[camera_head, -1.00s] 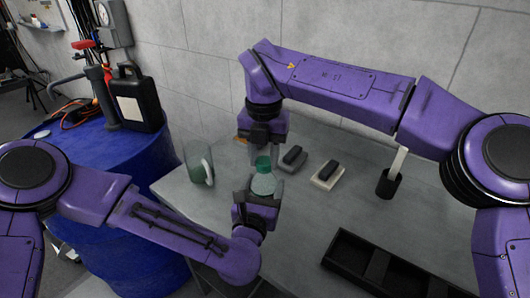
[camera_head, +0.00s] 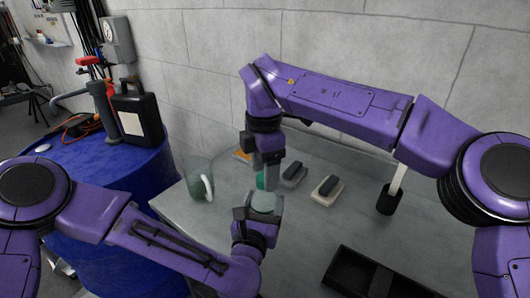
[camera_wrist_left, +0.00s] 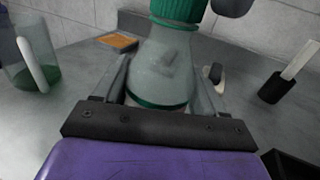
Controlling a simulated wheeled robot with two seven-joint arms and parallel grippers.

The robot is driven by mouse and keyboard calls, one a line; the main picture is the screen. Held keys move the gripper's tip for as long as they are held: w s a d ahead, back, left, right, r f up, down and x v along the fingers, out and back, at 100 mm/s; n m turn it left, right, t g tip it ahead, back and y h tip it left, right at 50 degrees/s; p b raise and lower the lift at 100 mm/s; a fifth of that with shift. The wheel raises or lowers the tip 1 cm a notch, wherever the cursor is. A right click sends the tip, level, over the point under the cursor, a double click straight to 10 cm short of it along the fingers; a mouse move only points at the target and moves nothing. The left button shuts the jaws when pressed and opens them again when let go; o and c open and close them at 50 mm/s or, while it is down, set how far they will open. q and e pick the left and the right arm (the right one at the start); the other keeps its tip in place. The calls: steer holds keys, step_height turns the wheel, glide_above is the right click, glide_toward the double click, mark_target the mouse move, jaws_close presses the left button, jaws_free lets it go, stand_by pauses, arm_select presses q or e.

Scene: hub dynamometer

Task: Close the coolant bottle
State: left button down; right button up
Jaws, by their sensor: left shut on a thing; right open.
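The coolant bottle (camera_head: 264,203) is pale and translucent and stands upright in my left gripper (camera_head: 260,216), which is shut on its body. In the left wrist view the bottle (camera_wrist_left: 165,65) rises between the fingers, with a dark green band low down. A green cap (camera_wrist_left: 178,9) sits on its neck; its top is cut off, so I cannot tell how tight it is. In the head view the cap (camera_head: 261,180) is partly hidden by my right gripper (camera_head: 271,177). The right gripper is open, pointing down beside the cap; I cannot see whether it touches.
A clear jug with green liquid (camera_head: 199,181) stands left of the bottle. Behind and right are dark blocks (camera_head: 294,172), a pale-based block (camera_head: 328,190) and a black cup (camera_head: 389,199). A black tray (camera_head: 366,278) lies at front right. A blue drum (camera_head: 120,215) is left.

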step_height(320, 180, up, 12)
steer(key=shift+f, duration=0.2)
arm_select(q)
jaws_free()
steer(key=shift+s, duration=0.1)
arm_select(e)
steer(key=shift+f, duration=0.1)
arm_select(q)
steer(key=shift+s, duration=0.3)
steer(key=b+v, duration=0.2)
steer(key=v, duration=0.8)
steer(key=shift+b, duration=0.4)
arm_select(e)
step_height(320, 180, down, 3)
steer(key=shift+r, duration=0.2)
arm_select(q)
steer(key=shift+w+a+r, duration=0.1)
